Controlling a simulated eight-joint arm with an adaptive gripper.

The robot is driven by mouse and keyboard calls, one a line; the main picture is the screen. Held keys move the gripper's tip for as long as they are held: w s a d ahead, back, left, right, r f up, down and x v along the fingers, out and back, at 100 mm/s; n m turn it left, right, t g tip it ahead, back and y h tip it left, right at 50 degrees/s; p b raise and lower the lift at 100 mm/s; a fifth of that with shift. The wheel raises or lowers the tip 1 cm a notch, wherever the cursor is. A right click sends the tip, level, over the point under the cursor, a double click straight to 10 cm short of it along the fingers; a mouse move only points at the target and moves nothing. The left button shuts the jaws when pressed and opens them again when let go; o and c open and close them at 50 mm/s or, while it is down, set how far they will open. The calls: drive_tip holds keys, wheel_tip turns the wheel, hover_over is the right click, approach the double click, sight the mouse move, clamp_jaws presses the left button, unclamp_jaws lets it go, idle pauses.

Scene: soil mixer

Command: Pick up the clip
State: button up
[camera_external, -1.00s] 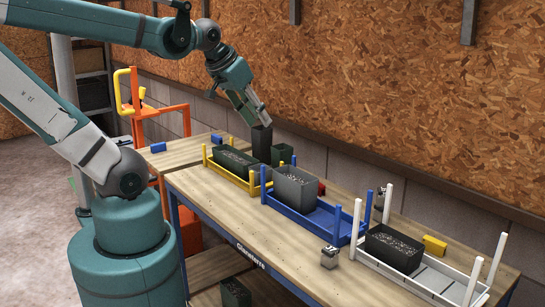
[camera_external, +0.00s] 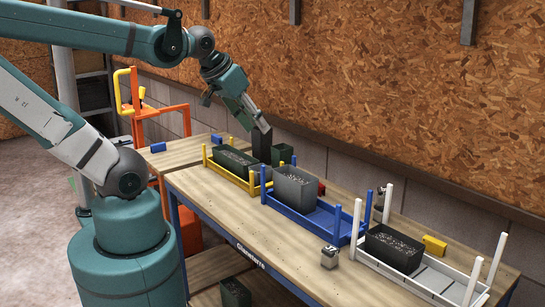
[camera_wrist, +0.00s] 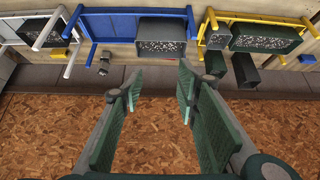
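No piece is marked clearly as the clip. Small coloured pieces that could be one include a yellow piece (camera_external: 434,246) behind the white rack, a red piece (camera_external: 321,188) behind the blue tray, and blue pieces (camera_external: 158,147) at the far left. The yellow piece also shows in the wrist view (camera_wrist: 56,62). A small grey metal piece (camera_external: 330,257) stands on the table's front edge, with a similar one (camera_external: 380,197) farther back. My gripper (camera_external: 264,126) is above the back of the table, by the tall black bin. Its fingers (camera_wrist: 158,85) are open, with nothing between them.
The tall black bin (camera_external: 261,148) and a green pot (camera_external: 282,154) stand near the back wall. An orange frame (camera_external: 150,112) stands left of the table.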

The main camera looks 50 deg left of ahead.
drive_tip(key=w+a+f+n+g+p, duration=0.1)
drive_tip(key=w+f+n+g+p, duration=0.3)
drive_tip(key=w, duration=0.6)
drive_tip(key=w+a+f+n+b, duration=0.1)
drive_tip(key=w+n, duration=0.4)
drive_tip(key=w, duration=0.5)
drive_tip(key=w+f+n+g, duration=0.1)
drive_tip(key=w+f+n, duration=0.1)
drive_tip(key=f, duration=0.3)
drive_tip(key=w+a+f+n+g+p, duration=0.1)
drive_tip(key=w+f+n, duration=0.1)
drive_tip(key=w+f, duration=0.2)
drive_tip(key=w+f+n+p, duration=0.1)
drive_tip(key=w+f, duration=0.3)
drive_tip(key=f, duration=0.4)
drive_tip(key=shift+a+n+g, duration=0.2)
drive_tip(key=shift+n+g, duration=0.2)
drive_tip(key=shift+n, duration=0.5)
drive_tip(key=shift+f+p, duration=0.3)
drive_tip(key=shift+f, duration=0.1)
drive_tip(key=shift+f, duration=1.3)
